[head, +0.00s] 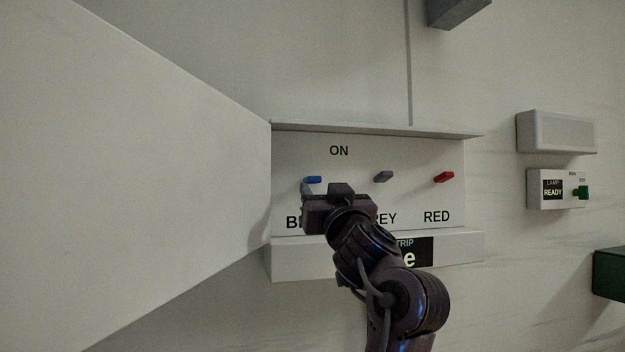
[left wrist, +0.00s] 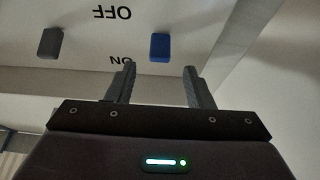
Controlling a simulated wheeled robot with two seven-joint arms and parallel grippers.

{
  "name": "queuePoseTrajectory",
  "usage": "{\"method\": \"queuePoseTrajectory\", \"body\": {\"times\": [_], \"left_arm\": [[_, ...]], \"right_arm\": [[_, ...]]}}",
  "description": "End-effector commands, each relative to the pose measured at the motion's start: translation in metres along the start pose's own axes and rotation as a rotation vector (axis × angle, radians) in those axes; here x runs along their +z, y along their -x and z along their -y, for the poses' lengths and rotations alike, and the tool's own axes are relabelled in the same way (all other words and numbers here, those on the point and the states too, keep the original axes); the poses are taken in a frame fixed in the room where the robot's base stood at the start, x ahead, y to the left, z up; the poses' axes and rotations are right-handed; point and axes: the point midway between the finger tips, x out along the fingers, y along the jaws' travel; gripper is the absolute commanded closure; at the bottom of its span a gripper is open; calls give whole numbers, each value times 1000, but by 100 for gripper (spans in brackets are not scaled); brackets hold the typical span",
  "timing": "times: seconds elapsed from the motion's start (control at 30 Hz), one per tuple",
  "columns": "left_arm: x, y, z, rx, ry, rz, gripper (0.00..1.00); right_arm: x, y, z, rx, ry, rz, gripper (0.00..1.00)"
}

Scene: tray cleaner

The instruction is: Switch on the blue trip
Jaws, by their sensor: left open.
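The blue trip switch (head: 313,180) is a small blue lever at the left of a white panel (head: 420,150), beside a grey one (head: 384,176) and a red one (head: 444,177). ON is printed above the levers; OFF shows upside down in the left wrist view. My left gripper (head: 325,187) is open and empty, in front of the panel just below and right of the blue lever, covering part of the labels. In the left wrist view the blue lever (left wrist: 160,47) stands between and just beyond the fingertips (left wrist: 160,70), with no contact visible. My right gripper is out of view.
A large pale door-like panel (head: 130,170) stands close on the left. Narrow ledges run above and below the switches; a black display (head: 418,252) is partly hidden by my arm. At the right are a lamp box (head: 557,189), a grey box (head: 556,132) and a dark green block (head: 610,272).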

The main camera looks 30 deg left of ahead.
Motion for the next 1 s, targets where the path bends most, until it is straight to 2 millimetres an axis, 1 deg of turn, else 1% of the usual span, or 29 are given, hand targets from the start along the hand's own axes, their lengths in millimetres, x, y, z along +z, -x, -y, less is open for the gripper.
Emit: {"method": "queuePoseTrajectory", "body": {"times": [0.03,0.2,0.3,0.4,0.53,0.77,0.87,1.0], "left_arm": [[-3,-10,0,-2,-5,2,53],[-4,-38,0,0,-4,2,53],[-4,-53,0,1,-3,2,53],[-2,-63,-1,2,-2,2,53],[0,-68,-1,3,-1,2,53],[1,-69,-1,3,0,1,53],[1,-69,-1,4,0,1,63],[1,-69,-1,4,0,1,82]], "right_arm": [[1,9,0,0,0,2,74],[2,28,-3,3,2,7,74],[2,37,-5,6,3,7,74],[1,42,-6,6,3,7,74],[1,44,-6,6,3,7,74],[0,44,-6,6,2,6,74],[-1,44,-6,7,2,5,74],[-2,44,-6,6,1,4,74]]}}
